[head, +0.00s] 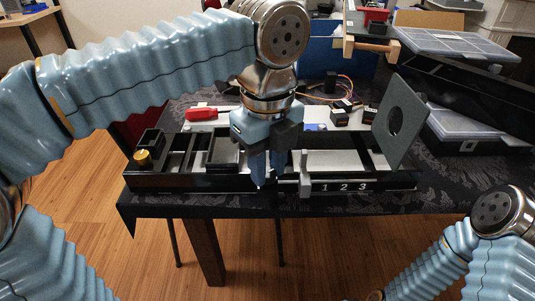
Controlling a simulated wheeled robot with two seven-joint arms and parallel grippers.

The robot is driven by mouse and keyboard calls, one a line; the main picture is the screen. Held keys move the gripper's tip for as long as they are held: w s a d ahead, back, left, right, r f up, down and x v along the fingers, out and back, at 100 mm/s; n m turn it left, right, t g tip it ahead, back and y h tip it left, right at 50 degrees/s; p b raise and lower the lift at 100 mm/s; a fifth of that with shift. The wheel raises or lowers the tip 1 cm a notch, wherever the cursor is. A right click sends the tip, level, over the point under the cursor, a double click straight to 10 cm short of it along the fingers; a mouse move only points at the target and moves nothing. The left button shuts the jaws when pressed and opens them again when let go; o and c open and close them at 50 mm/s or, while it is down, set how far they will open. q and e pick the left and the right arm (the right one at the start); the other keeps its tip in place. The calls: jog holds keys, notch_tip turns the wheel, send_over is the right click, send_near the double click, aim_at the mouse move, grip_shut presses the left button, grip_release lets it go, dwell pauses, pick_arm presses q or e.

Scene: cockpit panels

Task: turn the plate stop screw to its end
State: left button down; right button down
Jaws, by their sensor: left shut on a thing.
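My left gripper (269,172) reaches down from above to the front middle of the black panel (200,183). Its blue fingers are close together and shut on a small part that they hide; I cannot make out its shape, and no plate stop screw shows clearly. A grey upright block (304,178) stands on the panel's front edge just right of the fingers. A grey plate with a round hole (418,125) stands tilted at the panel's right end. My right arm shows at the lower right, but its gripper is out of view.
A brass knob (143,159) sits at the panel's left end. A red-handled tool (201,114) and small black boxes (340,117) lie behind the panel. The numbers 1 2 3 mark its front. A clear-lidded case (455,43) is at the back right.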

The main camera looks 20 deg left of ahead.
aim_at(268, 172)
pick_arm(q)
jog(key=n+p, duration=0.2)
jog(key=n, duration=0.4)
jog(key=shift+r+n+p, duration=0.1)
jog(key=shift+n+p, duration=0.2)
jog(key=n, duration=0.4)
jog(key=shift+p, duration=0.3)
jog(key=shift+n, duration=0.3)
jog(key=c, duration=0.8)
grip_release()
jog(key=shift+c, duration=0.2)
notch_tip(268, 172, up, 14)
jog(key=shift+f, duration=0.2)
